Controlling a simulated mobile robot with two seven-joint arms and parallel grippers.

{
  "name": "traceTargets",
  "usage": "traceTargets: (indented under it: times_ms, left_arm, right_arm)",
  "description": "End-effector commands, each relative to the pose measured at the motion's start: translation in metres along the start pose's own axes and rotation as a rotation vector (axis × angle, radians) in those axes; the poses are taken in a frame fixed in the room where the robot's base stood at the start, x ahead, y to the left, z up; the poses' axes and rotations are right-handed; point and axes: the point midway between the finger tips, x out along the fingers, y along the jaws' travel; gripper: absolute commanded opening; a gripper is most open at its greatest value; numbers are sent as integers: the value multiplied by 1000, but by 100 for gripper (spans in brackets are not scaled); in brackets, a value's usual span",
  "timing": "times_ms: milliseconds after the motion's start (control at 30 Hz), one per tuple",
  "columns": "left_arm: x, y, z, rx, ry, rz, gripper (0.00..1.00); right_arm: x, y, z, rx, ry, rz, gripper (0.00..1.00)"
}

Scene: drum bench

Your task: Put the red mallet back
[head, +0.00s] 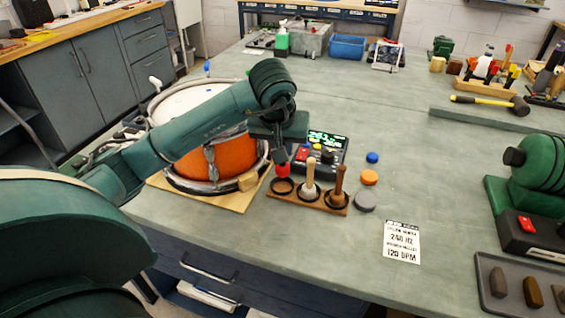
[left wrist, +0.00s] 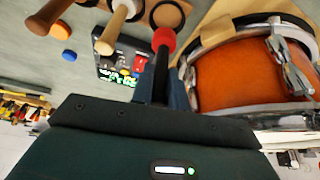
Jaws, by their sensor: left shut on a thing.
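The red mallet (head: 283,170) has a red head pointing down and a dark handle. My left gripper (head: 280,150) is shut on its handle and holds it over the left end of the wooden rack (head: 328,206). In the left wrist view the red head (left wrist: 163,39) shows close to the empty ring (left wrist: 168,14); I cannot tell if they touch. The rack's left ring (head: 283,187) is empty. A pale-handled mallet (head: 310,178) and a brown-handled mallet (head: 339,183) stand in the other rings. My right gripper is not in view.
An orange drum (head: 220,163) stands left of the rack on a wooden board. A black device with a green display (head: 327,139) sits behind the rack. Blue, orange and grey discs (head: 364,201) lie to the right. A printed card (head: 402,241) lies further right on open bench.

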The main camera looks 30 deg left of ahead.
Motion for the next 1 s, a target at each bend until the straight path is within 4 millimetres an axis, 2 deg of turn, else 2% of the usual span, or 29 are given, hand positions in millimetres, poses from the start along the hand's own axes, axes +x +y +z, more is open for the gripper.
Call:
traceTargets:
  times_ms: [333,733,767,1000]
  left_arm:
    - [39,0,18,0,-1,0,0]
    - [45,0,19,0,2,0,0]
    - [45,0,19,1,2,0,17]
    - [44,0,19,0,1,0,36]
  right_arm:
    - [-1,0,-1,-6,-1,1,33]
    - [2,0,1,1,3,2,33]
    - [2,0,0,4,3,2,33]
    - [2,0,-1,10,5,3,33]
